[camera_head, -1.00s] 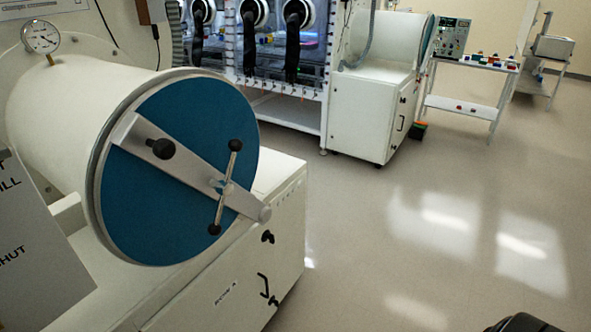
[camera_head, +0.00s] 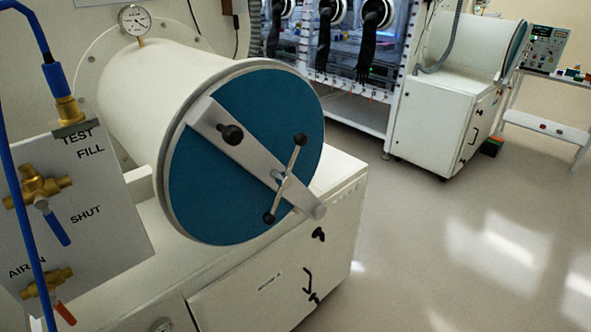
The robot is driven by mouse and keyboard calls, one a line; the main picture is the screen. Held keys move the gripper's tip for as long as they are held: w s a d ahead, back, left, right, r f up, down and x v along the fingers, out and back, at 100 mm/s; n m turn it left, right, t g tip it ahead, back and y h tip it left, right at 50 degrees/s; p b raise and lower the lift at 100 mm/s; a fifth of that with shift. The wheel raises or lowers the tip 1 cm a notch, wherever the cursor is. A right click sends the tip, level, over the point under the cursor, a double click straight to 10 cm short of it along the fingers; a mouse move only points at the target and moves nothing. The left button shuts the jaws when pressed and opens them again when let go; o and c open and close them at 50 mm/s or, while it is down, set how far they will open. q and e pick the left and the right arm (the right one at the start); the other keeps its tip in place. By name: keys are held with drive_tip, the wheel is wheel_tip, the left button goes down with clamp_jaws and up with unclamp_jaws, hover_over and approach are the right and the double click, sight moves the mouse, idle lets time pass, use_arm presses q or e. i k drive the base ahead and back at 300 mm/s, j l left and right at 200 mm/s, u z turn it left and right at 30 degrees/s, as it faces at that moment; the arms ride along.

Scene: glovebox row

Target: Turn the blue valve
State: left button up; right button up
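The blue valve is a blue lever handle (camera_head: 57,229) on a brass valve body (camera_head: 40,186). It is on a grey panel (camera_head: 112,212) at the left, marked TEST, FILL and SHUT. The lever slants down and to the right, below the brass body and left of the word SHUT. A second brass valve (camera_head: 45,284) with a red handle (camera_head: 65,313) is lower on the panel, by a partly hidden AIR label. Neither of my grippers is in view.
A blue hose (camera_head: 20,190) runs down the left edge in front of the panel. A white cylindrical chamber with a blue door (camera_head: 215,180) and crossbar stands right of the panel. A glovebox (camera_head: 350,60) stands behind. The floor (camera_head: 420,230) at the right is clear.

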sight(42, 203)
drive_tip(key=u, duration=1.35)
